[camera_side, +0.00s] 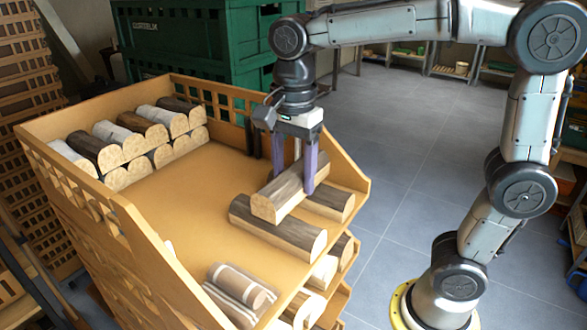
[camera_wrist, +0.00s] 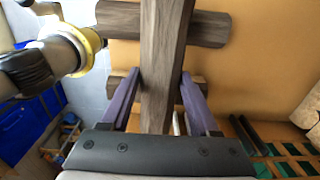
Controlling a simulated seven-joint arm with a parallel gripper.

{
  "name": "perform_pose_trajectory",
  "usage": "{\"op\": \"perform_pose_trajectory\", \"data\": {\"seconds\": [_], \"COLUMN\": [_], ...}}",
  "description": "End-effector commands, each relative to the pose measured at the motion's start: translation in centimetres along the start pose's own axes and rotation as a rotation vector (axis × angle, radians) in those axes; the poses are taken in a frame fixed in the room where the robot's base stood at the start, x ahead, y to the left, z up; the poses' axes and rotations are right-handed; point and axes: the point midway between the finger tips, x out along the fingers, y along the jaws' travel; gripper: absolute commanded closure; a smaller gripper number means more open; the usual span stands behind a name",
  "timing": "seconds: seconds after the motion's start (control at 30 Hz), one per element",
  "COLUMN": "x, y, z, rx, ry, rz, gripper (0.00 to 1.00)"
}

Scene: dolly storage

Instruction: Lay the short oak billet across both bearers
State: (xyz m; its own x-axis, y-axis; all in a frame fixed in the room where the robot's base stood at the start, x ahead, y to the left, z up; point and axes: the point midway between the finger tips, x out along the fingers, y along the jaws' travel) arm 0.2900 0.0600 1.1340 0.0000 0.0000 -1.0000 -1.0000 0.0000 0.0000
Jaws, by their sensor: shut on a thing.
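The short oak billet (camera_side: 285,188) has grey-brown bark and a pale cut end. My gripper (camera_side: 297,178) is shut on its sides, one purple finger on each. The billet lies crosswise over two bearers, the front bearer (camera_side: 280,232) and the rear bearer (camera_side: 330,204), both dark-barked logs on the tan dolly deck. In the wrist view the billet (camera_wrist: 162,60) runs over the front bearer (camera_wrist: 208,28) and over the rear bearer (camera_wrist: 120,86), which is partly hidden by my fingers. I cannot tell whether its underside touches either bearer.
Stacked logs (camera_side: 125,140) line the deck's far left side. A pale-banded bundle (camera_side: 240,287) lies near its front edge. The dolly wall (camera_side: 130,225) rises at left, and green crates (camera_side: 190,45) stand behind. The middle of the deck (camera_side: 190,190) is clear.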

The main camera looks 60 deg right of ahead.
Motion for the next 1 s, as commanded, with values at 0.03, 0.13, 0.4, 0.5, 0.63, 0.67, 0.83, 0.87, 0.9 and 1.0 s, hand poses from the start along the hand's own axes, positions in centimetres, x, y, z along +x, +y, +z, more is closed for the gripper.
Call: {"op": "perform_pose_trajectory", "data": {"seconds": [0.03,0.13,0.4,0.5,0.63,0.67,0.83,0.87,0.9,1.0], "x": [-0.1,-0.1,0.1,0.2,0.5,0.5,0.8,0.9,0.9,0.9], "y": [0.0,0.0,0.0,0.0,0.0,0.0,0.0,0.0,0.0,0.0], "z": [0.0,0.0,0.0,0.0,0.0,0.0,0.0,0.0,0.0,0.0], "rx": [0.000,0.000,0.000,0.000,0.000,0.000,0.000,0.000,0.000,0.000], "ry": [0.000,0.000,0.000,0.000,0.000,0.000,0.000,0.000,0.000,0.000], "rz": [-0.002,-0.002,-0.002,-0.002,-0.002,-0.002,-0.001,-0.001,-0.001,-0.001], "gripper": [1.00,1.00,1.00,1.00,1.00,1.00,1.00,1.00,0.36,0.18]}}
